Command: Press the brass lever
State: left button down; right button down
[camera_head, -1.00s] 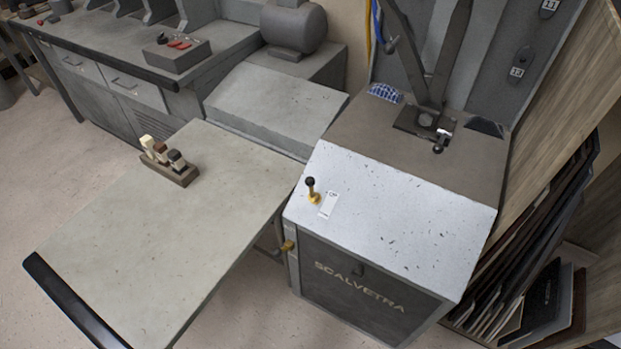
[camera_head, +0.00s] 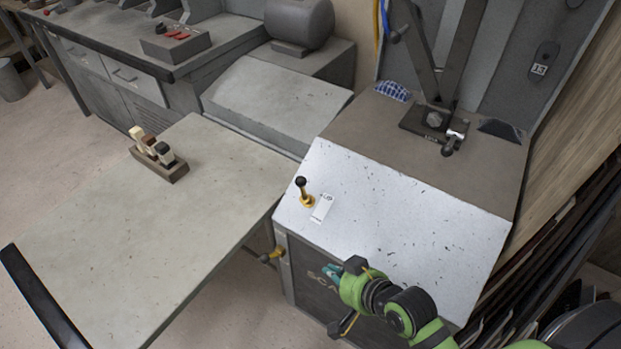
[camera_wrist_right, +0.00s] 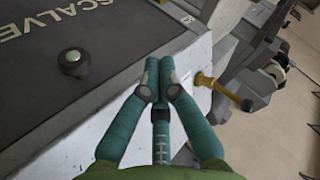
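A brass lever (camera_head: 306,199) with a black knob stands upright on the speckled white top of the machine, beside a small white label (camera_head: 322,208). A second brass lever (camera_head: 274,254) with a dark end sticks out from the machine's left side. One brass lever (camera_wrist_right: 207,81) with a black knob shows right of my fingers in the wrist view; I cannot tell which one. My right gripper (camera_head: 332,272) is before the machine's dark front, apart from both levers in the head view. In the wrist view its teal fingers (camera_wrist_right: 160,68) are together and empty. My left gripper is out of view.
A dark round knob (camera_wrist_right: 72,62) sits on the front panel. A clamp arm (camera_head: 436,118) rises behind the white top. Leaning boards (camera_head: 565,210) stand at the right.

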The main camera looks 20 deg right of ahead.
aim_at(302, 191)
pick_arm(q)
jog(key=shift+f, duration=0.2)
pick_arm(e)
jog(key=w+d+r+m+t, duration=0.3)
jog(key=w+r+m+t, duration=0.1)
jog(key=r+m, duration=0.1)
jog(key=w+d+r+m+t+h, duration=0.1)
jog(key=w+d+r+m+t, duration=0.2)
jog(key=w+r+m+t, duration=0.1)
notch_tip(302, 191, up, 3)
jog(key=m+t, duration=0.1)
jog(key=m, duration=0.1)
jog(key=shift+w+d+m+t, duration=0.2)
jog(key=shift+d+m+t, duration=0.05)
jog(key=shift+m+t, duration=0.05)
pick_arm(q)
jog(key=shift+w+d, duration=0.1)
